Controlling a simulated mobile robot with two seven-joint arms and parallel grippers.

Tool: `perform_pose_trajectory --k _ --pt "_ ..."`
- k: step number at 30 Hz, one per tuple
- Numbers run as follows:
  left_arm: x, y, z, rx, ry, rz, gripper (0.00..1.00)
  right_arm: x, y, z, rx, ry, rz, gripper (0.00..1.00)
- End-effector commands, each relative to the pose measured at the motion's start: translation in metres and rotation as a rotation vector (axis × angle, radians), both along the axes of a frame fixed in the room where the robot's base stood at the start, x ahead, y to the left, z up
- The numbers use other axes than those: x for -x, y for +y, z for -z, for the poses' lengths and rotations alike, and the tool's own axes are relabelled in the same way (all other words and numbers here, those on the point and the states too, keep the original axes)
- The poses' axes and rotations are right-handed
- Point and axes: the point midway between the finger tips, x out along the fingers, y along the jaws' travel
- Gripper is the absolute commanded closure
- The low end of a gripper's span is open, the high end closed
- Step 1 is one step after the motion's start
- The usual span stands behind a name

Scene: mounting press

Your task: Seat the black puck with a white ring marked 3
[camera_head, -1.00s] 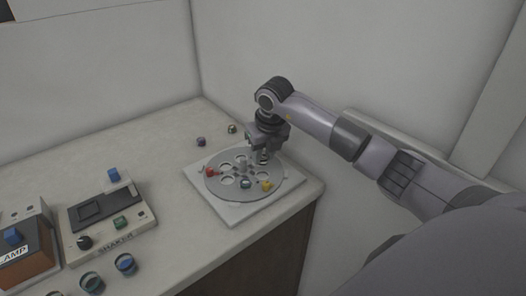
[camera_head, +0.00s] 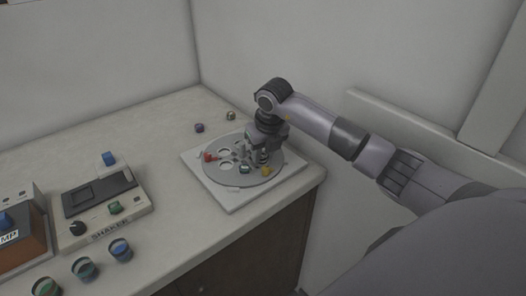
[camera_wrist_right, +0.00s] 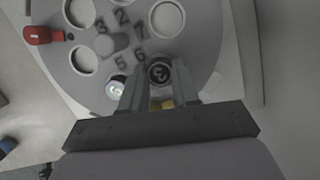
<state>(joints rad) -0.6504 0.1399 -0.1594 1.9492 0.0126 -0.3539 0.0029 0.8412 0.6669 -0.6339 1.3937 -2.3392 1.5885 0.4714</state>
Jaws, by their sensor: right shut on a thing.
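My right gripper (camera_head: 262,160) points down over the right part of the grey round disc (camera_head: 228,179). The disc (camera_wrist_right: 92,85) has round holes around a central knob, with the numbers 2, 7, 3, 5 and 6 printed near the knob. The puck is at the disc's edge side, near the 6. I cannot tell whether it touches the disc. My left gripper is not in view.
The shaker (camera_head: 105,205) and several round pucks (camera_head: 120,250) stand left. Bare counter lies between.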

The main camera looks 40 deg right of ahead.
Motion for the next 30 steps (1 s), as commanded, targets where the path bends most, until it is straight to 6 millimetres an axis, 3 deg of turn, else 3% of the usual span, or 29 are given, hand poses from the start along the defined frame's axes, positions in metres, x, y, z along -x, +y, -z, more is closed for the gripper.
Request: perform_pose_trajectory --k 6,7,9,20,30 --pt "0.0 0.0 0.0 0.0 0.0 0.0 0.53 0.001 0.0 0.004 0.0 0.007 0.0 0.97" --pt "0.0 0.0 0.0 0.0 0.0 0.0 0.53 0.001 0.0 0.004 0.0 0.008 0.0 0.63" --pt "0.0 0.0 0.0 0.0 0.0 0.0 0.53 0.002 0.0 0.004 0.001 0.008 0.001 0.41" --pt "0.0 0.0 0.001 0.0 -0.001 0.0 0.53 0.003 -0.001 0.002 0.004 0.011 0.003 0.4" --pt "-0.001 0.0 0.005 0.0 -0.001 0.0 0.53 0.015 0.002 -0.05 0.003 -0.001 -0.001 0.4"
